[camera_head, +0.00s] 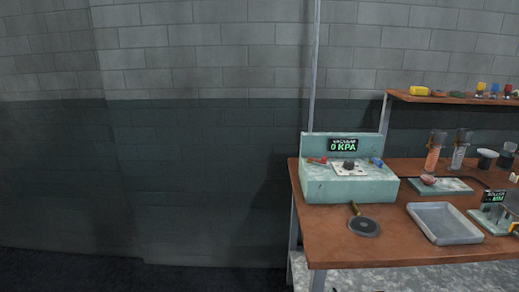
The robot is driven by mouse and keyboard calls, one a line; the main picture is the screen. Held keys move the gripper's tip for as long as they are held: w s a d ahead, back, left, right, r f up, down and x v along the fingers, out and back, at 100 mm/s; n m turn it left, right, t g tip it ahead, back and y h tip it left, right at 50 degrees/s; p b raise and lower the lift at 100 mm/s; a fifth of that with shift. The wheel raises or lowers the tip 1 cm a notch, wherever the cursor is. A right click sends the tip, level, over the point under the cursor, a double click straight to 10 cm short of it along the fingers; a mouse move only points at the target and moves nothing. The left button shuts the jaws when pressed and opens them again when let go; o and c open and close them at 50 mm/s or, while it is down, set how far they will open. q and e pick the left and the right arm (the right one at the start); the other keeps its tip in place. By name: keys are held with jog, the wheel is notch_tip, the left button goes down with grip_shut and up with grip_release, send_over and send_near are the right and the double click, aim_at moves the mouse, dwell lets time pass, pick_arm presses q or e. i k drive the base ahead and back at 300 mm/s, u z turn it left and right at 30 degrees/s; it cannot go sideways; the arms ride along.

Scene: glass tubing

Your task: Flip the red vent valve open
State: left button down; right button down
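The red vent valve (317,160) is a small red handle on the left of the top of a pale green vacuum unit (347,188). The unit stands at the left end of a brown workbench. Its display (342,145) reads 0 KPA in green. A dark round knob (348,165) on a white plate and a blue valve (377,162) sit to the right of the red handle. The handle is too small to tell its exact setting. Neither of my grippers is in view.
The bench (387,255) also bears a dark disc with a yellow handle (364,226), a grey tray (444,223), a green plate (440,187) and orange and clear cylinders. A shelf (450,98) holds small items. The floor left of the bench is clear.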

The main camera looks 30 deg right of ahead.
aim_at(323, 159)
jog(key=u, duration=0.2)
jog(key=i, duration=1.1)
jog(key=z, duration=0.25)
